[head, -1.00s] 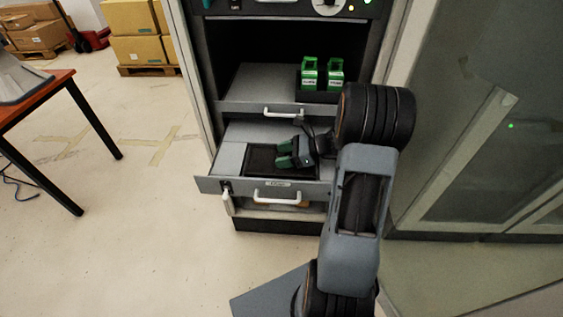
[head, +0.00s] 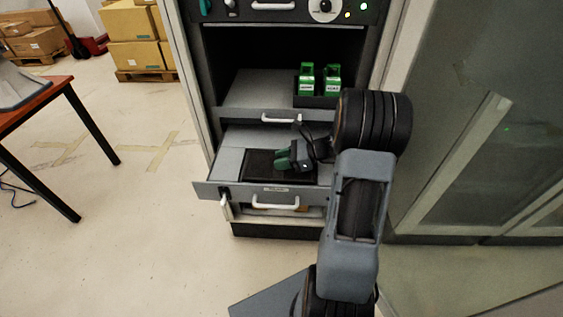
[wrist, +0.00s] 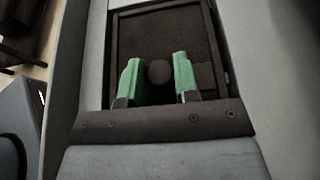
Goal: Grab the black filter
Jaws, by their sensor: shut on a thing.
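The black filter (head: 258,166) is a flat dark panel in a recess of the open grey drawer (head: 228,158). In the wrist view the filter (wrist: 140,35) shows a fine mesh face, a dark frame and a round black knob (wrist: 159,72). My gripper (head: 284,156) is low over the filter in the drawer. In the wrist view its two green fingers (wrist: 159,80) stand on either side of the knob, shut on it. The lower part of the filter is hidden behind my gripper's body.
Two green-and-white items (head: 319,82) stand in a black holder on the shelf above. White handles (head: 276,203) show on the drawer fronts. A glass-panelled door (head: 470,150) stands at right. An orange-topped table (head: 35,105) is at left, with open floor between.

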